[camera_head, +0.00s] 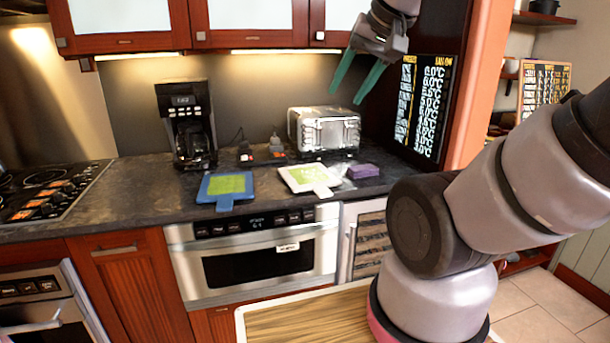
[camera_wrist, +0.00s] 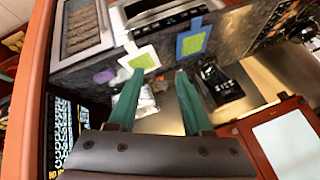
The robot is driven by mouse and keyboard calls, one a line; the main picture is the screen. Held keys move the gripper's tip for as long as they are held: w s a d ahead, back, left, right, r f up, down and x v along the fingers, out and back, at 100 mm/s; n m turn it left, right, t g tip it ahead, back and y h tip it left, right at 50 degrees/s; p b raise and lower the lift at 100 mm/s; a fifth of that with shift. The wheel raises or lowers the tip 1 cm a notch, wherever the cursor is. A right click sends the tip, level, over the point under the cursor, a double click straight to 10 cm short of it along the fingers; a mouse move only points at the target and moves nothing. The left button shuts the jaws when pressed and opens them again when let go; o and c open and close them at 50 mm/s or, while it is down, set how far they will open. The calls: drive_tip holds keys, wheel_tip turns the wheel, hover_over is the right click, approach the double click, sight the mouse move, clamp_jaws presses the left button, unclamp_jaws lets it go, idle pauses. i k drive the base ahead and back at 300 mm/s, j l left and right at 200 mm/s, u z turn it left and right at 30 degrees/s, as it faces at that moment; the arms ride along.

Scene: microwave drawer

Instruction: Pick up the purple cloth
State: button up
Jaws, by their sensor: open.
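The purple cloth (camera_head: 363,171) is a small folded block lying on the dark countertop, right of the white board and in front of the toaster. It also shows in the wrist view (camera_wrist: 104,76), left of the fingers. My gripper (camera_head: 353,86) is open and empty, with two green fingers pointing down. It is in the air well above the counter, near the upper cabinets and above the toaster. In the wrist view the gripper (camera_wrist: 158,82) has its fingers apart with nothing between them.
A silver toaster (camera_head: 325,130) stands behind the cloth. A white board (camera_head: 309,178) and a blue board (camera_head: 225,188) with green tops lie to its left. A black coffee maker (camera_head: 186,122) stands further left. A dark menu panel (camera_head: 421,108) is on the right. Upper cabinets (camera_head: 250,20) hang above.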

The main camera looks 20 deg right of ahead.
sight(365, 170)
drive_tip(key=i+l, duration=0.3)
drive_tip(key=i, duration=0.15)
drive_tip(key=i+l, duration=0.35)
drive_tip(key=i+z, duration=0.05)
drive_tip(key=i, duration=0.05)
